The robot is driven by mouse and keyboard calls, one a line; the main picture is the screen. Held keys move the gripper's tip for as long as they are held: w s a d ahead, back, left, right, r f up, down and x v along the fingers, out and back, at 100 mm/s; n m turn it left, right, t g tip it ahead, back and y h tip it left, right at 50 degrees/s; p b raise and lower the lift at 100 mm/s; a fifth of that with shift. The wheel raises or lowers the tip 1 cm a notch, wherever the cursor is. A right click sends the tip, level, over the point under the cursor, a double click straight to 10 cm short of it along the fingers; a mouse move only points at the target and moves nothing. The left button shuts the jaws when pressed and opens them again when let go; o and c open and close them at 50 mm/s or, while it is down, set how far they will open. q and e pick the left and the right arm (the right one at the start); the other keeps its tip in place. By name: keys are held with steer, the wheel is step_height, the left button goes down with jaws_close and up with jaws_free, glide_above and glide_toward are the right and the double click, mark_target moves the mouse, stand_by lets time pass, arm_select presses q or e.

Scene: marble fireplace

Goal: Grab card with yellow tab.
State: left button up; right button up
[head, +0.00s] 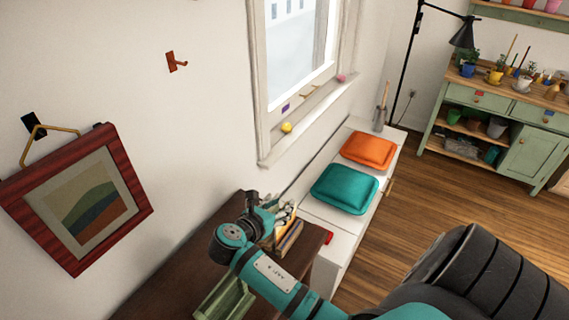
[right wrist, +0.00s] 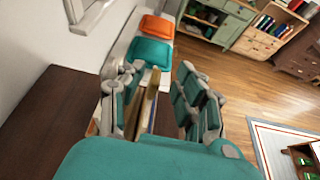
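My right gripper (head: 283,213) reaches in from the lower right, over a small wooden box (head: 291,238) on the dark table. In the right wrist view, the fingers of this gripper (right wrist: 160,82) are spread apart. A tan, narrow upright piece (right wrist: 149,103) shows between them, nearer the left finger; I cannot tell whether it is the box or a card. The fingers and wrist cover much of the box, and I cannot make out a yellow tab. My left gripper is not in view.
The dark table (head: 165,290) carries a green crate (head: 228,302) close to my right forearm. Beyond is a white bench with a teal cushion (head: 345,189) and an orange cushion (head: 368,152). A framed picture (head: 82,203) hangs tilted on the left wall. The wooden floor is open at right.

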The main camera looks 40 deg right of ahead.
steer(key=shift+s+f+b, duration=0.1)
steer(key=shift+f+b, duration=0.25)
steer(key=shift+f, duration=0.2)
steer(key=shift+f+b, duration=0.45)
steer(key=shift+f, duration=0.05)
steer(key=shift+w+f, duration=0.15)
steer(key=shift+w, duration=0.05)
steer(key=x, duration=0.2)
steer(key=p+x, duration=0.1)
steer(key=x, duration=0.4)
steer(key=shift+d+f+p, duration=0.1)
steer(key=shift+f+p, duration=0.2)
steer(key=shift+f, duration=0.1)
steer(key=shift+c, duration=0.4)
jaws_close()
